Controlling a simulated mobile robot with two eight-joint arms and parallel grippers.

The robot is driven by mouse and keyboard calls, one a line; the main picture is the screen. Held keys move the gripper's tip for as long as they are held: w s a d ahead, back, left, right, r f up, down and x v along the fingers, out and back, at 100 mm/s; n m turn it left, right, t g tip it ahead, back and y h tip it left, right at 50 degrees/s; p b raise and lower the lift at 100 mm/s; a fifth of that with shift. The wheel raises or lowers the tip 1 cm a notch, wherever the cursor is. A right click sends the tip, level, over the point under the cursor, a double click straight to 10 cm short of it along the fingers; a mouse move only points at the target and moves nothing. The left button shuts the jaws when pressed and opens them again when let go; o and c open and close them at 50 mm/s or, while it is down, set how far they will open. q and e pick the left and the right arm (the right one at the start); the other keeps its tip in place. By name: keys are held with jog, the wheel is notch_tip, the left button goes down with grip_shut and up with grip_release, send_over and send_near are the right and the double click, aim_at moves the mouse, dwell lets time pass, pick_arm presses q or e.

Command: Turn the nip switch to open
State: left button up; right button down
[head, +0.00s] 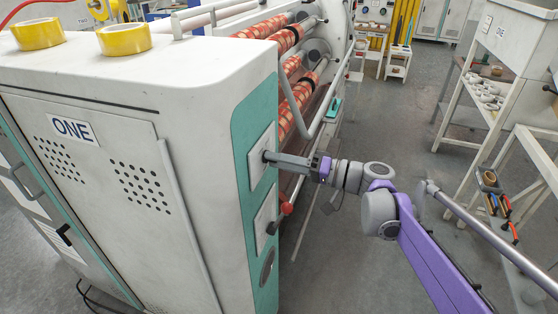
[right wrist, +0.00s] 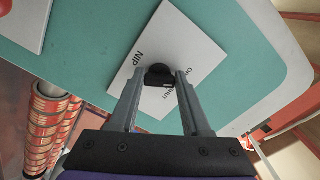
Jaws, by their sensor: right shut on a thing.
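The nip switch is a black knob (right wrist: 158,76) on a white square plate (right wrist: 178,45) marked "NIP". Other lettering on the plate is partly covered, so I cannot read the knob's setting for sure. The plate (head: 259,140) also shows in the head view on the teal side panel of the machine cabinet. My right gripper (head: 268,157) reaches in from the right, level with the plate. In the right wrist view its two grey fingers (right wrist: 160,82) stand on either side of the knob, shut on it. My left gripper is not in view.
Below the nip plate sits another plate (head: 263,220) with a red-tipped lever (head: 287,208). Yellow tape rolls (head: 124,39) lie on the cabinet top (head: 190,60). Red patterned rollers (head: 300,93) are behind my right gripper. A white shelf rack (head: 475,95) stands at right, with open floor between.

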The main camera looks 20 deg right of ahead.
jog(key=shift+c, duration=1.8)
grip_release()
jog(key=b+v, duration=0.1)
jog(key=v, duration=1)
jog(key=shift+a, duration=0.1)
